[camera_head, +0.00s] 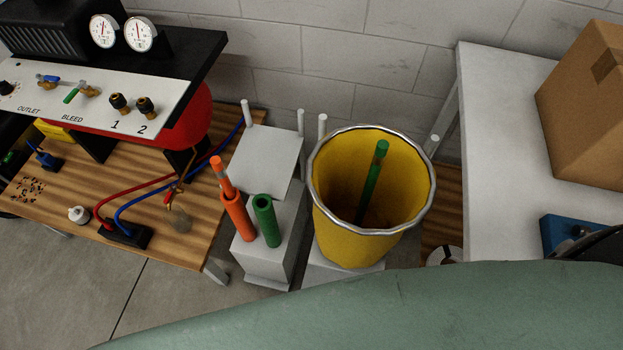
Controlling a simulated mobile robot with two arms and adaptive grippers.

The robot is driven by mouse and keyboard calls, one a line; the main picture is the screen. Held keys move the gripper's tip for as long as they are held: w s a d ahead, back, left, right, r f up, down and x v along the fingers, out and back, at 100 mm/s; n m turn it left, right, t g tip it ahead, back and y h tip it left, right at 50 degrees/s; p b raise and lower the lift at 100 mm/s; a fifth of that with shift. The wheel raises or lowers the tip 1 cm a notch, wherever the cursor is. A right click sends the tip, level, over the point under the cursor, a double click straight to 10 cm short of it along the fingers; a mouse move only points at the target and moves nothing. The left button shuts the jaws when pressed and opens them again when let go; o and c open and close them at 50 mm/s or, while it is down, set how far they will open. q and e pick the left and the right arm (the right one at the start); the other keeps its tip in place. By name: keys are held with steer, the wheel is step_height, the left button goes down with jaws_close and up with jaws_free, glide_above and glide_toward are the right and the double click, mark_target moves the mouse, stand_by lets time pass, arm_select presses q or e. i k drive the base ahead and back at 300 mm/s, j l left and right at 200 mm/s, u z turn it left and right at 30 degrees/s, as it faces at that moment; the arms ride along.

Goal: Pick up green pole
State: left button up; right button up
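A green pole (371,183) stands inside the yellow bucket (352,236), leaning with its top toward the upper right. Its top end stays just below the bucket's far rim, and its lower end reaches the shaded bottom. A short green hollow tube (266,222) stands upright on a white stand (270,263) left of the bucket. Beside it is an orange tube (238,216) with an orange-ended pole (219,170) sticking out of its top. Neither of my grippers can be made out in this view.
A wooden table (188,240) on the left holds a gauge panel (85,105), a red tank and hoses. A white table (495,150) on the right holds a cardboard box (590,110) and a blue object (565,234). A wall stands close behind the bucket.

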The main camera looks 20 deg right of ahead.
mark_target(383, 146)
steer(key=l+z, duration=0.1)
steer(key=z, duration=0.85)
